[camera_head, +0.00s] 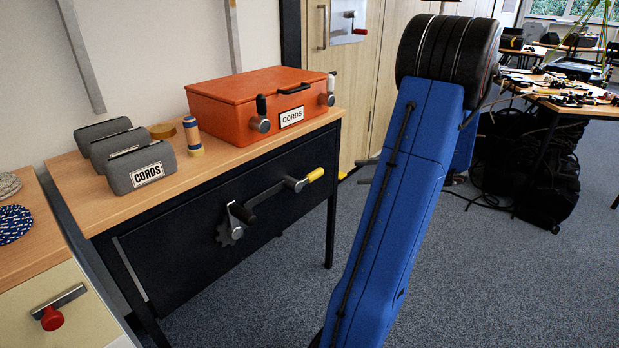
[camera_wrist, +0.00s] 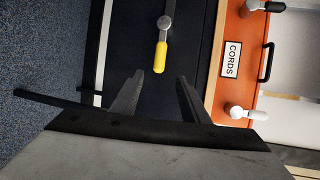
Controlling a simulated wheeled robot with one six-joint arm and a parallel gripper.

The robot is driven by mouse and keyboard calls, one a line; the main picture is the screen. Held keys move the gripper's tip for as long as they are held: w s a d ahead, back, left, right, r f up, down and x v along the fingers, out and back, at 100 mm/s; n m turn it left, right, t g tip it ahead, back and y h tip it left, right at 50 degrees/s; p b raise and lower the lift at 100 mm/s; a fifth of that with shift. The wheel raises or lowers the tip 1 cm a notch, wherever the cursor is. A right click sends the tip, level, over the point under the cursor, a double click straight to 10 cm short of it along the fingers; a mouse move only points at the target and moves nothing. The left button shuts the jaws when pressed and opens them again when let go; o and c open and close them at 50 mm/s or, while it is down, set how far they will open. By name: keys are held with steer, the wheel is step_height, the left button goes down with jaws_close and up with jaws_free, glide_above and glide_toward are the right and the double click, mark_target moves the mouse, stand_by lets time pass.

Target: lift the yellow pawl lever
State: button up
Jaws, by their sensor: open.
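The pawl lever has a yellow grip (camera_head: 315,174) on a grey arm and sits on the dark front panel of the wooden-topped bench. A bar links its side of the panel to a toothed wheel (camera_head: 229,232) with a black crank grip at the left. In the wrist view the yellow grip (camera_wrist: 161,57) points toward my gripper (camera_wrist: 160,76). My gripper is open, its two dark fingers apart, with the tip of the grip at or just ahead of the gap. I cannot tell the exact depth.
An orange CORDS box (camera_head: 245,105) with latches stands on the bench top (camera_head: 90,190), beside grey CORDS holders (camera_head: 140,170) and a blue spool (camera_head: 193,135). A drawer cabinet with a red knob (camera_head: 52,318) is at left. Carpet lies open in front.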

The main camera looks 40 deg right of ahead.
mark_target(320, 175)
steer(key=x, duration=1.7)
steer(key=shift+w, duration=0.15)
jaws_close()
